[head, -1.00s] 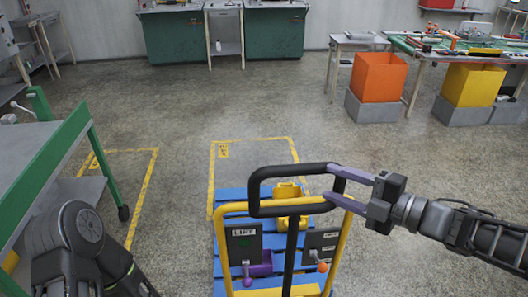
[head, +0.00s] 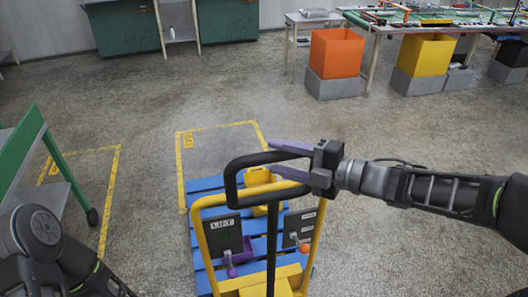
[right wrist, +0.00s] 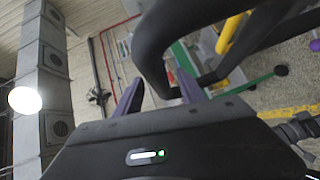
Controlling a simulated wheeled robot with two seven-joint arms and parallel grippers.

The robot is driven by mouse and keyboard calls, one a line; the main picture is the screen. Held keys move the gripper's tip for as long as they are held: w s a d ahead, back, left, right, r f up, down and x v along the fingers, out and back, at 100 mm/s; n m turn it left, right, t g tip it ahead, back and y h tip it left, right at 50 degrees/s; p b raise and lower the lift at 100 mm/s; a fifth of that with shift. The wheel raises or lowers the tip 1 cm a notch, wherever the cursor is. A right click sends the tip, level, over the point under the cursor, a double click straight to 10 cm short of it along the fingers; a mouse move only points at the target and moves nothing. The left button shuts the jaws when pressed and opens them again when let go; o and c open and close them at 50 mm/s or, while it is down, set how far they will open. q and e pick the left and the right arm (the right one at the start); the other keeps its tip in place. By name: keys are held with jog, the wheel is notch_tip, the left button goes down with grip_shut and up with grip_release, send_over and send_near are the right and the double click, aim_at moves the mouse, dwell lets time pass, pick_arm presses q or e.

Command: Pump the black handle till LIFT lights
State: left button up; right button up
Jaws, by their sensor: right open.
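The black handle (head: 237,205) is a closed loop on a black stem, above the yellow frame (head: 199,240) of a pallet truck. My right gripper (head: 270,156) is open, its purple fingers reaching in from the right across the loop's right end. In the right wrist view the thick black tube (right wrist: 152,45) passes close to the open fingers (right wrist: 158,92), seemingly between them; contact cannot be told. The dark panel marked LIFT (head: 222,224) hangs on the frame's left; I see no bright lamp on it. My left arm shows at the lower left, its gripper out of view.
A blue pallet (head: 203,185) lies under the truck, with a yellow object (head: 259,177) on it. A second panel (head: 300,226) with an orange knob hangs on the right. A green-framed table (head: 50,150) stands left. Orange (head: 336,52) and yellow bins (head: 421,62) stand farther back.

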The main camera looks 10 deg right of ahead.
aim_at(264, 154)
jog(key=x, duration=0.4)
jog(key=shift+w+a, duration=0.1)
jog(key=shift+w, duration=0.05)
jog(key=shift+c, duration=0.5)
grip_shut()
dwell(0.8)
